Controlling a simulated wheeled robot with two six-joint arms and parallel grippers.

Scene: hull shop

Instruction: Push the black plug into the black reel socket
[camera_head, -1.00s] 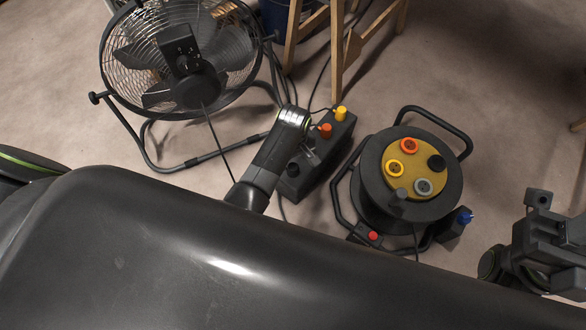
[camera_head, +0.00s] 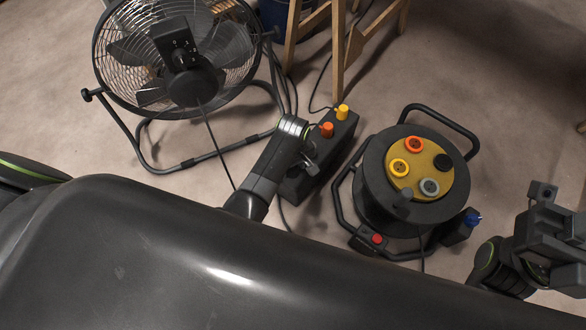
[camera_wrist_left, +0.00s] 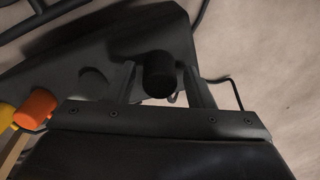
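The black plug (camera_wrist_left: 160,75) stands on a dark box (camera_head: 338,142) beside an orange plug (camera_head: 327,130) and a yellow plug (camera_head: 343,112). In the left wrist view it sits between the two fingers of my left gripper (camera_wrist_left: 161,88), with a narrow gap on each side, so the gripper looks open around it. In the head view my left gripper (camera_head: 309,167) is low over the box, and the plug is hidden by my arm. The black reel socket (camera_head: 444,161) is on the reel's yellow face (camera_head: 420,162). My right gripper (camera_head: 548,232) is at the right edge, its fingers unclear.
The cable reel (camera_head: 370,190) also has orange, yellow and grey sockets and a tubular frame. A blue connector (camera_head: 472,219) and a red button (camera_head: 377,239) are at its lower side. A fan (camera_head: 180,60) and a wooden trestle (camera_head: 338,50) stand behind. Floor is clear at upper right.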

